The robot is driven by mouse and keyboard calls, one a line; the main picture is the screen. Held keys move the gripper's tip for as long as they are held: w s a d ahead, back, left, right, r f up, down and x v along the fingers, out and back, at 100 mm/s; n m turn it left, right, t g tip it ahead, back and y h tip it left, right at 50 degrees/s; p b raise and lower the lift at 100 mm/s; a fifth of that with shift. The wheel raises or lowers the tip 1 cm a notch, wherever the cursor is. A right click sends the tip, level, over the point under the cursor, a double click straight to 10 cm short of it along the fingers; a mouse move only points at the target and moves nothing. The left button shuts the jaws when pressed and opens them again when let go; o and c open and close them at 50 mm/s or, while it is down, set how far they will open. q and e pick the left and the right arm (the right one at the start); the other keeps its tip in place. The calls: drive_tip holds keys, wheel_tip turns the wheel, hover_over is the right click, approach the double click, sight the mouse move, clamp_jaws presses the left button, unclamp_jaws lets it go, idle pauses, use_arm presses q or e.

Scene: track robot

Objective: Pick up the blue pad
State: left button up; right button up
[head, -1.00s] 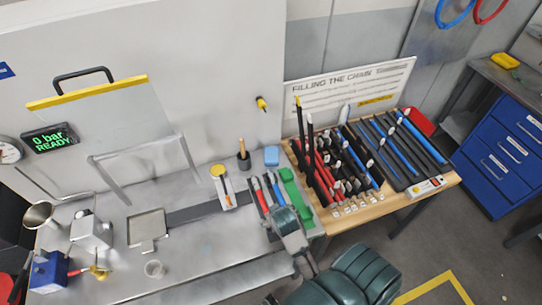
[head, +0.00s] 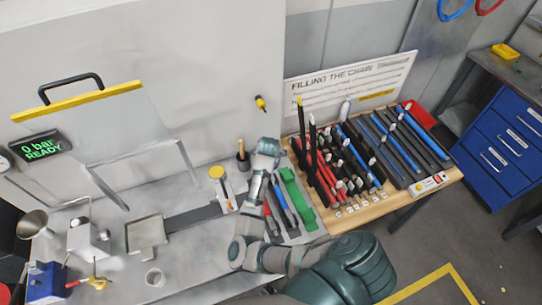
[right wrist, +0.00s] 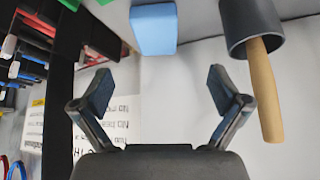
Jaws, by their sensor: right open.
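My left gripper is in neither view.
A dark cup (right wrist: 252,25) with a wooden-handled tool stands right beside the pad in the right wrist view. A tray with a green block (head: 297,200) and coloured rods is nearby. A rack of rods (head: 370,150) stands to the right, with a sign behind.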

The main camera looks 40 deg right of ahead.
drive_tip(key=x, duration=0.5)
drive_tip(key=shift+r, duration=0.1)
drive_tip(key=x, duration=0.5)
drive_tip(key=shift+d+f, duration=0.3)
drive_tip(key=shift+d, duration=0.05)
drive_tip(key=shift+c, duration=0.2)
drive_tip(key=c, duration=1.1)
drive_tip(key=shift+r, duration=0.1)
